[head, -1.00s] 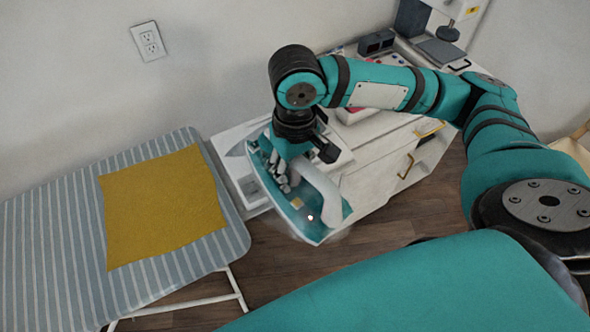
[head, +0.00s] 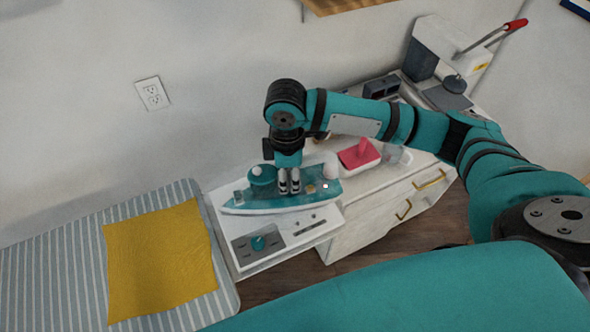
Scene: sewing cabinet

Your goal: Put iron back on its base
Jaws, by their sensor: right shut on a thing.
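My right gripper (head: 289,187) points down and is shut on the teal and white iron (head: 243,208), around its handle, which the fingers partly hide. The iron lies lengthwise left to right in the picture, roughly level. It is over the back part of a white base (head: 302,239) with a grey panel and a teal knob, at the left end of the white cabinet. The iron covers part of the base. I cannot tell whether the two touch. My left gripper is not in view.
The striped ironing board (head: 75,235) with a yellow cloth (head: 160,260) stands left of the base. On the cabinet (head: 385,215) are a red and pink object (head: 359,155), a clear cup (head: 396,155) and a press (head: 445,60) at far right. The wall is close behind.

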